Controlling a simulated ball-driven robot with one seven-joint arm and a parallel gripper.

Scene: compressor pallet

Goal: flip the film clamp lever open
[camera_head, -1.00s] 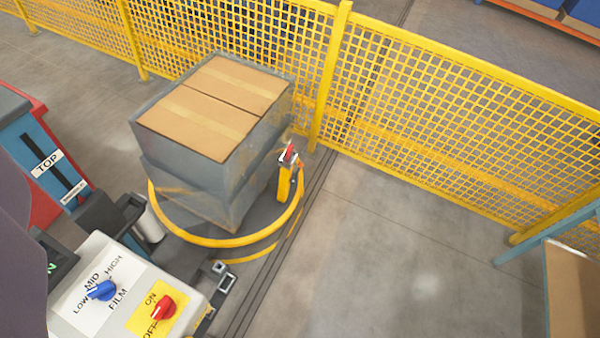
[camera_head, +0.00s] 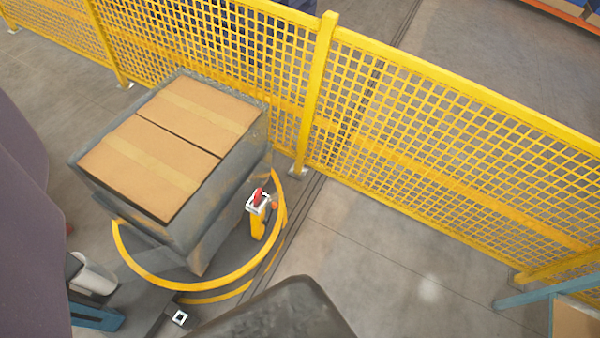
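The film clamp (camera_head: 258,212) stands on a short yellow post at the right edge of the round turntable with the yellow rim. Its small red lever (camera_head: 258,196) sits on top and looks roughly upright; it is too small to tell its exact position. A wrapped stack of boxes (camera_head: 165,140) stands on the turntable, just left of the clamp. A dark rounded shape (camera_head: 280,315) at the bottom edge looks like part of my own arm. My gripper's fingers do not show.
A yellow mesh fence (camera_head: 450,140) runs behind the turntable. Open floor (camera_head: 400,265) lies right of the clamp. A blue-framed table (camera_head: 575,315) stands at the lower right. A white roll (camera_head: 93,275) lies at the lower left.

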